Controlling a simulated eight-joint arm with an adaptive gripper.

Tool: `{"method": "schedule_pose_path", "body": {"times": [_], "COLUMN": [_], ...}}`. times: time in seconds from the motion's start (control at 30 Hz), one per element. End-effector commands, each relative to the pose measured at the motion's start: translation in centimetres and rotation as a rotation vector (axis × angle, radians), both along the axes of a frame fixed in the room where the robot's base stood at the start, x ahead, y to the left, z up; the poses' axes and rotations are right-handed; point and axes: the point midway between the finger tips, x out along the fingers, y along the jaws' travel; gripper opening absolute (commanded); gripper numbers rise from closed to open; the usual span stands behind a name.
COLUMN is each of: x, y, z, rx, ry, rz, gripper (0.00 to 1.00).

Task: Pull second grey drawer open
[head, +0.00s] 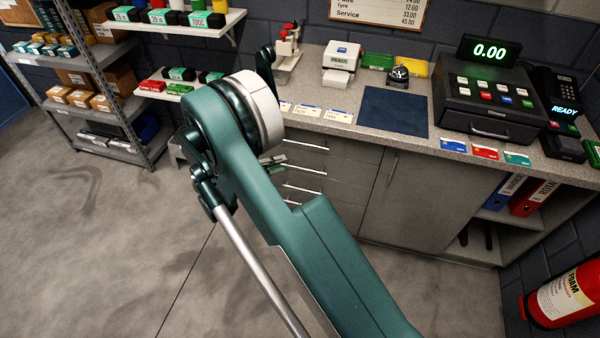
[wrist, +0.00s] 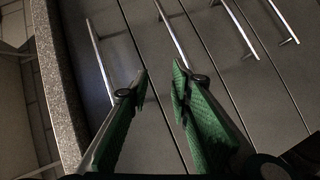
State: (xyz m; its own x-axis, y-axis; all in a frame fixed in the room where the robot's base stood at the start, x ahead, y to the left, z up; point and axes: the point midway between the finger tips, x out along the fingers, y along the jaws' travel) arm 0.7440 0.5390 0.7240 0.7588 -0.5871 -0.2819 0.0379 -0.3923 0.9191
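The grey drawers form a stack under the counter, and their fronts look flush. The second drawer (head: 345,173) has a straight silver bar handle (head: 307,169), partly hidden by my arm in the head view. In the wrist view, which is turned sideways, the second handle (wrist: 173,31) runs down towards my gripper (wrist: 161,70). My gripper is open and empty, with its green fingers apart. The right fingertip overlaps the lower end of that handle; whether they touch I cannot tell. In the head view my arm hides most of the gripper.
The top drawer handle (wrist: 100,62) lies left of my fingers and the third handle (wrist: 240,28) to the right. The counter edge (wrist: 60,85) is at far left. A cupboard door (head: 410,205) adjoins the drawers. The floor (head: 110,240) in front is clear.

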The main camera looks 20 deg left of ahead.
Motion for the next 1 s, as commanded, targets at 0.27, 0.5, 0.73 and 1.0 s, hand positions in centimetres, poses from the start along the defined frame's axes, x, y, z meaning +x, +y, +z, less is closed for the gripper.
{"method": "schedule_pose_path", "body": {"times": [0.27,0.5,0.73,1.0], "x": [0.0,-0.3,-0.4,-0.9], "y": [0.1,-0.3,-1.6,-2.4], "z": [-3.1,-5.2,-7.2,-8.3], "rx": [-0.12,-0.214,-0.318,-0.39], "ry": [-0.07,-0.125,-0.178,-0.213], "rz": [-0.02,-0.046,-0.089,-0.12], "gripper": [0.22,0.22,0.22,0.22]}}
